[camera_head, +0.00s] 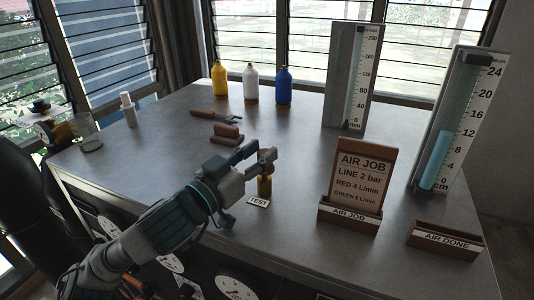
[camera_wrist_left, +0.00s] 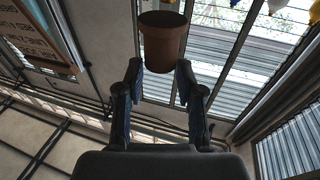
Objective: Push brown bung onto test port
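The brown bung (camera_wrist_left: 163,42) is a tapered plug at the fingertips of my left gripper (camera_wrist_left: 160,75) in the left wrist view. The fingers stand on either side of its narrower end and appear to touch it. In the head view my left gripper (camera_head: 264,155) is over the amber test port (camera_head: 265,188), which stands upright behind the TEST label (camera_head: 258,202). The fingers hide much of the bung there, and I cannot tell whether bung and port touch. My right gripper is out of view.
The AIR JOB card (camera_head: 360,170) stands in its holder to the right, near the AIR DONE tray (camera_head: 446,240). Two gauges stand behind. A brown block (camera_head: 227,138), a wooden-handled tool (camera_head: 208,114) and three bottles (camera_head: 251,84) are farther back.

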